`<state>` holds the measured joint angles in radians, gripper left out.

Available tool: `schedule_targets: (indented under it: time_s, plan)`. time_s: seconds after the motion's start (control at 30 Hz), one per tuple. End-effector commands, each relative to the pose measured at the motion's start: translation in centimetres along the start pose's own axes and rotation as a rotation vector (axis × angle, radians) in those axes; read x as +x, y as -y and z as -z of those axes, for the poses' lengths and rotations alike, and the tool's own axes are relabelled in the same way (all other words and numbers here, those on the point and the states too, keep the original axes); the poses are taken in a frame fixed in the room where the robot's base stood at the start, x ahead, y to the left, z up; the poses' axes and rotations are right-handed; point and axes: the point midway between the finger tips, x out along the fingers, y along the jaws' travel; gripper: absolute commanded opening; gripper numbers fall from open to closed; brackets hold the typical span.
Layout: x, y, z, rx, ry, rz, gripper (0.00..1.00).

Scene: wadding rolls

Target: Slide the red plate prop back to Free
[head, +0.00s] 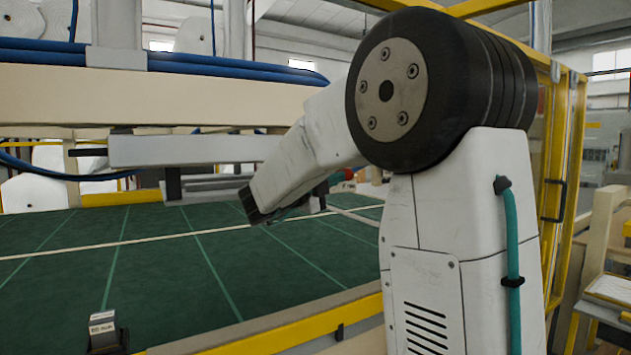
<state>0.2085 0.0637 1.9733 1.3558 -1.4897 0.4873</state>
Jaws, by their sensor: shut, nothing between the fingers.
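No red plate prop can be made out for certain. A small red piece (348,174) shows just past my forearm at the far side of the green bed, too small and too covered to identify. No "Free" marking can be read. My white arm rises on the right, and its forearm reaches left and down over the green bed. The forearm ends in a dark cap, and my gripper cannot be made out; it seems hidden behind my arm.
The green bed (150,255) with lighter lines fills the lower left, edged by a yellow rail (270,338). A beige beam (150,98) with blue hoses crosses above it. A small silver labelled block (102,328) stands at the near edge. A yellow-framed guard (565,150) stands right.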

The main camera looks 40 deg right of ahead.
Motion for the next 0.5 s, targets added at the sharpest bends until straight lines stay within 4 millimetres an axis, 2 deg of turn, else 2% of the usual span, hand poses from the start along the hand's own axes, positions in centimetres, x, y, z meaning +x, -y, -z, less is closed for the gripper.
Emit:
schedule_targets:
  time_s: [0.33, 0.5]
  plan:
    - [0.3, 0.1, 0.1, 0.001, -0.005, 0.002, 0.0]
    - [-1.0, 0.0, 0.3, 0.0, -0.009, 0.001, 0.0]
